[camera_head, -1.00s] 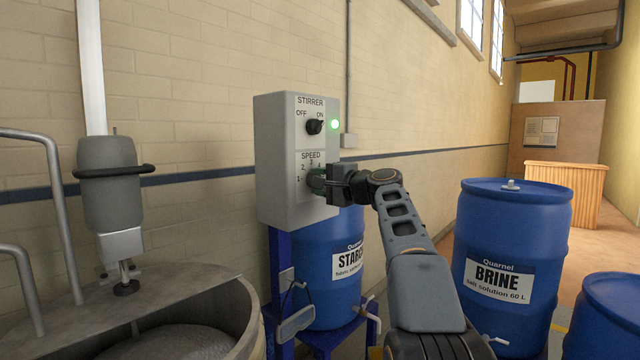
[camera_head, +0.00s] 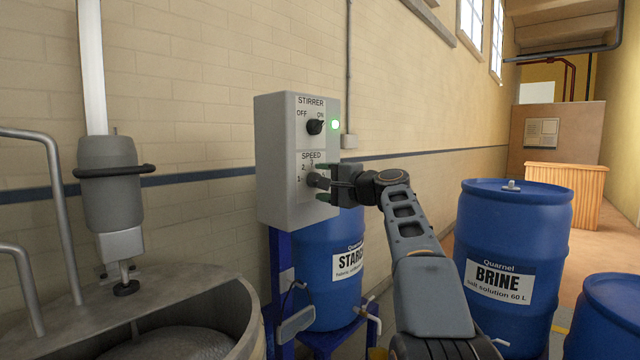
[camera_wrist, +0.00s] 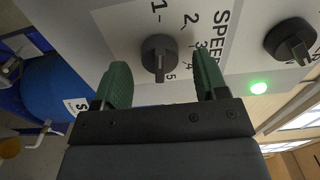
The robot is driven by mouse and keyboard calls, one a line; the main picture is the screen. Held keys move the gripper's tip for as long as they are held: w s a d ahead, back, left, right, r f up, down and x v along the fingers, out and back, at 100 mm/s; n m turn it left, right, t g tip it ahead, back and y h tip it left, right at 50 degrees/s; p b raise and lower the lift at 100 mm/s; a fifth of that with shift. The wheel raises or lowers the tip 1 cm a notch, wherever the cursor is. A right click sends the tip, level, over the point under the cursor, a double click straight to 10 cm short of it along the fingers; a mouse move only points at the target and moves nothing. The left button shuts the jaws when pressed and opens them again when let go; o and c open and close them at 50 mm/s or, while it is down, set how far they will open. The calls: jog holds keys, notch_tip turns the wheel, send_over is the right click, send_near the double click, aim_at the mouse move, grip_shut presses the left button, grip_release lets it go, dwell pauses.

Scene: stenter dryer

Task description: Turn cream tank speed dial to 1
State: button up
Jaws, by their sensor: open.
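The speed dial (camera_head: 317,181) is a dark round knob with a raised ridge on the lower part of the grey control box (camera_head: 277,160). In the wrist view the dial (camera_wrist: 160,58) shows clearly, with its ridge running downward to near the printed 5. The printed 1 is on the opposite side of the dial, at the top of that view. My gripper (camera_wrist: 163,72) is open, with one green finger on each side of the dial and gaps to both. In the head view my gripper (camera_head: 323,183) has its fingers above and below the dial.
The STIRRER knob (camera_head: 314,127) above points to ON, beside a lit green lamp (camera_head: 335,125). A round tank (camera_head: 240,312) stands at lower left. Blue STARCH (camera_head: 330,255) and BRINE (camera_head: 510,240) drums stand below the box and to the right.

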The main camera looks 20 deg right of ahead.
jog(key=b+v, duration=0.1)
jog(key=v, duration=1.1)
jog(key=shift+s, duration=0.3)
notch_tip(320, 180, down, 13)
jog(key=d+g+h+p, duration=0.1)
jog(key=d+g+h, duration=0.1)
jog(key=g+h, duration=0.2)
jog(key=s+a+f+n+g+h+p, duration=0.1)
jog(key=s+a+f+n+g+p, duration=0.25)
jog(key=a+f+g, duration=0.35)
jog(key=s+a+f+n+g+h+p, duration=0.1)
jog(key=s+a+f+n+h+p, duration=0.1)
jog(key=s+a+n+p, duration=0.7)
jog(key=s+a+f+p, duration=0.1)
jog(key=s+a+p, duration=0.2)
jog(key=s+a, duration=0.1)
jog(key=shift+s+a+f+n+g+h, duration=0.2)
jog(key=shift+s+n+g+h, duration=0.15)
jog(key=shift+s, duration=0.25)
